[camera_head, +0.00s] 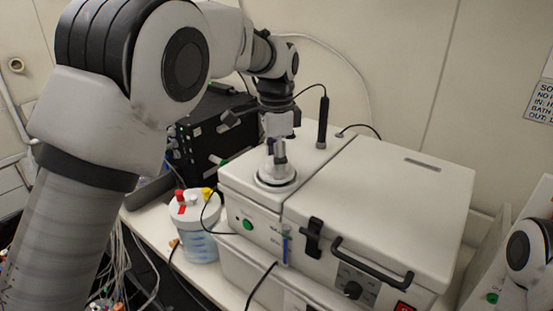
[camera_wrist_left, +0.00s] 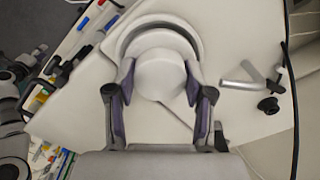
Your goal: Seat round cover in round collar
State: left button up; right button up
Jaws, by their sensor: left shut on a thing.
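My left gripper (camera_head: 278,152) points down over the white machine's left top. In the left wrist view, the left gripper (camera_wrist_left: 162,92) has its dark-padded fingers on both sides of the pale round cover (camera_wrist_left: 158,76) and is shut on it. The round collar (camera_wrist_left: 196,34) shows as a curved rim around the cover's far side. In the head view, the collar (camera_head: 277,184) is a ring on the machine top, directly under the gripper. The fingers and cover hide part of the collar, so I cannot tell whether the cover is level or fully in it. My right gripper is out of view.
A black probe (camera_head: 323,121) with a cable stands right of the collar. The machine's closed lid (camera_head: 395,180) has a black handle (camera_head: 370,262). A white bottle (camera_head: 196,225) with coloured caps stands left, and a black box (camera_head: 212,135) is behind it.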

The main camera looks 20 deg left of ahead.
pick_arm(q)
jog(key=shift+f, duration=0.7)
jog(key=o, duration=1.3)
jog(key=shift+c, duration=0.2)
notch_tip(320, 180, up, 12)
jog(key=shift+s, duration=0.1)
